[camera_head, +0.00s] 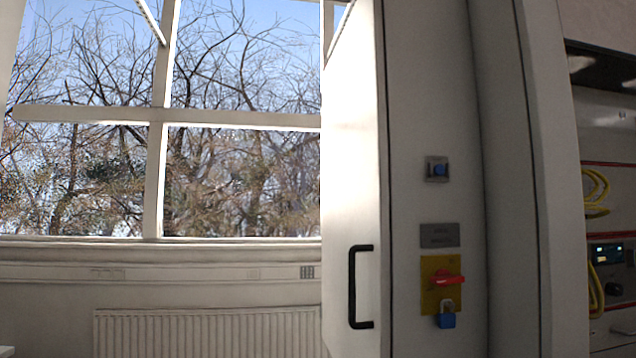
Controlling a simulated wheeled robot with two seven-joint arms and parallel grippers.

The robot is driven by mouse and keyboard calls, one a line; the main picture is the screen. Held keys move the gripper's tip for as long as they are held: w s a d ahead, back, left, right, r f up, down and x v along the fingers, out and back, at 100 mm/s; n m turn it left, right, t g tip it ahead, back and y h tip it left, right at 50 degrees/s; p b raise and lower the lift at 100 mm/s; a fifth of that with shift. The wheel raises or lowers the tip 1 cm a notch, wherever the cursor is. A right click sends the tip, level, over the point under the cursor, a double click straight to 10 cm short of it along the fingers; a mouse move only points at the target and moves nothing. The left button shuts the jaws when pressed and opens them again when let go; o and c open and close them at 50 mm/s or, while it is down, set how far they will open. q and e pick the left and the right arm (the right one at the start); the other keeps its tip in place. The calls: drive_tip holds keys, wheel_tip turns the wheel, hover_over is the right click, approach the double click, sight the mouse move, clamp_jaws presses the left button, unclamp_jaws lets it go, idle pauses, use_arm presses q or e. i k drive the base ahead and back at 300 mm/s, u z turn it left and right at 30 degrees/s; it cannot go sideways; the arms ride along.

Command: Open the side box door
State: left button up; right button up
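The side box door (352,190) is a tall pale panel at the middle of the head view, lit from the window side. A black vertical bar handle (354,287) is on its lower part. I cannot tell from this view whether the door is fully closed. Neither of my grippers shows in the view.
The cabinet's grey side (432,110) carries a blue button (439,170), a red switch (448,280) on a yellow plate and a blue padlock (446,318). Equipment with yellow cables (596,190) stands at right. A window (240,180) and radiator (205,333) are at left.

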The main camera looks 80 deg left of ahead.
sight(355, 307)
drive_tip(key=u, duration=2.35)
drive_tip(key=k, duration=1.1)
drive_tip(key=u, duration=0.9)
drive_tip(key=i, duration=1.4)
drive_tip(key=z, duration=0.65)
